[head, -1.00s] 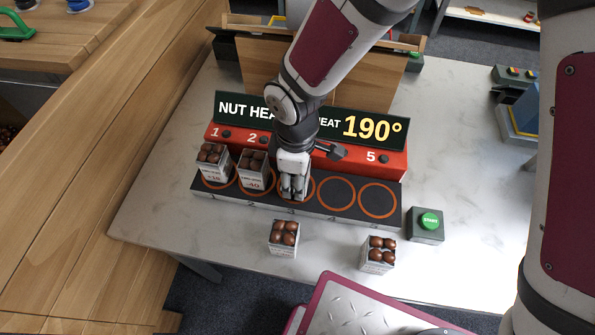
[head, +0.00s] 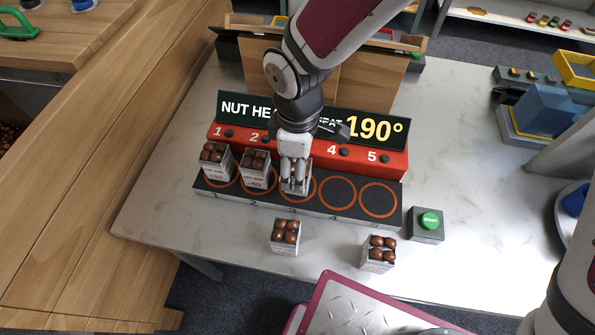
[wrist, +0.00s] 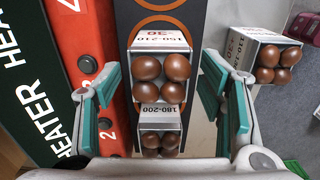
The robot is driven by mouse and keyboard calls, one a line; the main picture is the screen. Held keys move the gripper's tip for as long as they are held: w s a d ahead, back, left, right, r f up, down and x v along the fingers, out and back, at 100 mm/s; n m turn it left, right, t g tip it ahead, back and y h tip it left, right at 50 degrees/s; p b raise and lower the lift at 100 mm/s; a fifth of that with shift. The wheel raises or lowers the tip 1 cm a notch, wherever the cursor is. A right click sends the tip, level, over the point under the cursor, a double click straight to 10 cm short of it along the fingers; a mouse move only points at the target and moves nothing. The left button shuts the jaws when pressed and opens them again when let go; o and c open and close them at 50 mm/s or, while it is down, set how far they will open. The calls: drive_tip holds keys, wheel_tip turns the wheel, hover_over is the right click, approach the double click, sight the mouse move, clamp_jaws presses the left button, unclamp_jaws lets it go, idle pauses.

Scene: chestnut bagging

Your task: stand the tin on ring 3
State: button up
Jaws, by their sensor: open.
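A white tin of chestnuts (wrist: 163,38) stands between my fingers at ring 3 (head: 318,192). In the head view my fingers hide most of it, and its exact centring on the ring cannot be told. My gripper (head: 295,188) is over it, pointing down; in the wrist view its teal-padded fingers (wrist: 165,98) are spread either side, apart from the tin. The tin on ring 2 (head: 256,169) also shows in the wrist view (wrist: 160,112). Another tin (head: 215,160) stands on ring 1.
Two more tins stand on the table in front of the heater, one near ring 3 (head: 285,236) and one further right (head: 378,254). Rings 4 (head: 338,194) and 5 (head: 378,200) are empty. A green start button (head: 429,221) sits at the right. The heater's sign panel (head: 235,108) rises behind.

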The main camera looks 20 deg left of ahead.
wheel_tip(320, 180, up, 7)
drive_tip(key=shift+r+p, duration=0.1)
drive_tip(key=shift+p, duration=0.2)
drive_tip(key=w+d+r+m+t, duration=0.1)
drive_tip(key=w+d+r+m, duration=0.1)
drive_tip(key=d+r+m, duration=0.6)
drive_tip(key=w+d+r+m+t, duration=0.1)
drive_tip(key=d+r, duration=0.2)
drive_tip(key=d, duration=0.8)
drive_tip(key=s+d+r+m, duration=0.2)
drive_tip(key=s+d+m, duration=0.3)
drive_tip(key=d+m, duration=0.1)
drive_tip(key=s+d+r+m+t, duration=0.1)
drive_tip(key=s+d+r+m, duration=0.2)
drive_tip(key=d, duration=0.6)
drive_tip(key=s+m, duration=0.2)
drive_tip(key=s, duration=0.1)
drive_tip(key=shift+s+d+m, duration=0.25)
drive_tip(key=shift+s+m, duration=0.05)
drive_tip(key=shift+m, duration=0.1)
